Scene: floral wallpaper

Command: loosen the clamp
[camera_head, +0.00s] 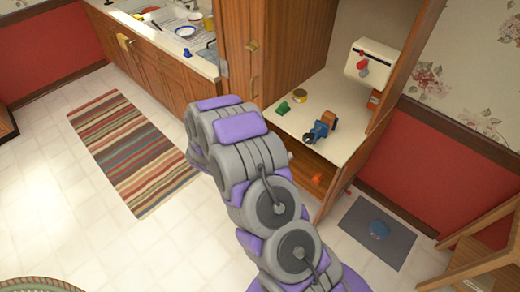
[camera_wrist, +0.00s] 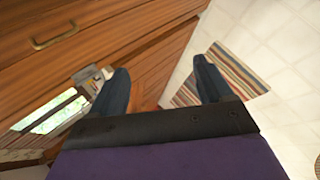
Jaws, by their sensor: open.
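A dark blue tool with an orange-brown block (camera_head: 321,128), which looks like the clamp, rests on the pale shelf (camera_head: 312,95) of the open wooden cabinet in the head view. Its jaws and handle are too small to make out. My gripper (camera_wrist: 161,82) shows in the wrist view with its two dark blue fingers spread apart and nothing between them. It faces a wooden drawer front and the floor; the clamp is not in that view. In the head view my arm reaches up beside the cabinet, and its fingers are hidden.
A white box with a red part (camera_head: 372,62) is at the back. The cabinet door stands open on the right. A striped rug (camera_head: 128,148) lies on open floor left.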

